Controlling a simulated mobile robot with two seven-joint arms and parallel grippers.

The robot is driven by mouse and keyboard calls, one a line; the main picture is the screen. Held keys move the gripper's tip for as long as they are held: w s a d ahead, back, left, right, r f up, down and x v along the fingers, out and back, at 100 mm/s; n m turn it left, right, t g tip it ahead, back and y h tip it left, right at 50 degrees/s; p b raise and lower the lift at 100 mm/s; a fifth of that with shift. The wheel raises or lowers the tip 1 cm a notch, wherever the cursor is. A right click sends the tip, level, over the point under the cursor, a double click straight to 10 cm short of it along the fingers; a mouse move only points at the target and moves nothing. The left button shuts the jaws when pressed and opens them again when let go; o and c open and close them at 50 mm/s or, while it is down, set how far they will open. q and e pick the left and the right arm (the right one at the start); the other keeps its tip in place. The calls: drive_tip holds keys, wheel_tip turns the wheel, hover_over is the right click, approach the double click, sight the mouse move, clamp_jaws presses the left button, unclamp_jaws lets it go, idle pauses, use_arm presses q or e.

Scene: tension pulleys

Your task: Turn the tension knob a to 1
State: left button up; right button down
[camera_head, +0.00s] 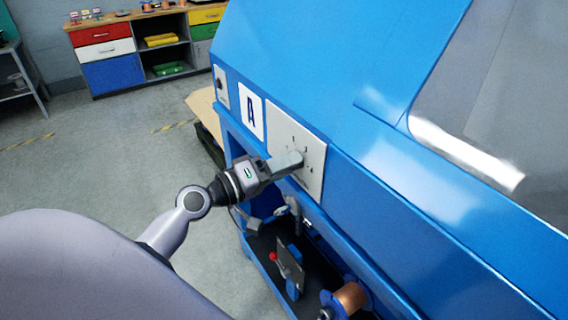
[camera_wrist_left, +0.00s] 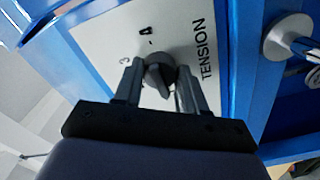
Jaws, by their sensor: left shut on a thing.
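The tension knob a is a small dark knob (camera_wrist_left: 159,76) on a white dial plate (camera_head: 313,176) on the front of the blue machine. The plate reads TENSION in the left wrist view, with a 3 and a 4 beside the knob. My left gripper (camera_head: 291,162) reaches the plate, and its two fingers (camera_wrist_left: 160,84) are shut on the knob, one on each side. The gripper hides the knob in the head view. Which number the knob points at I cannot tell. My right gripper is not in view.
A white sign with the letter A (camera_head: 251,114) is left of the dial plate. Below are an open bay with a red-tipped lever (camera_head: 273,256) and a copper spool (camera_head: 350,298). A drawer cabinet (camera_head: 110,76) stands at the back left. The floor between is mostly clear.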

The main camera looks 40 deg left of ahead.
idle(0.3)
use_arm(q)
drive_tip(key=o, duration=1.1)
drive_tip(key=shift+c, duration=0.2)
drive_tip(key=shift+s, duration=0.1)
drive_tip(key=b+v, duration=0.2)
drive_tip(key=v, duration=0.5)
drive_tip(key=shift+b, duration=0.3)
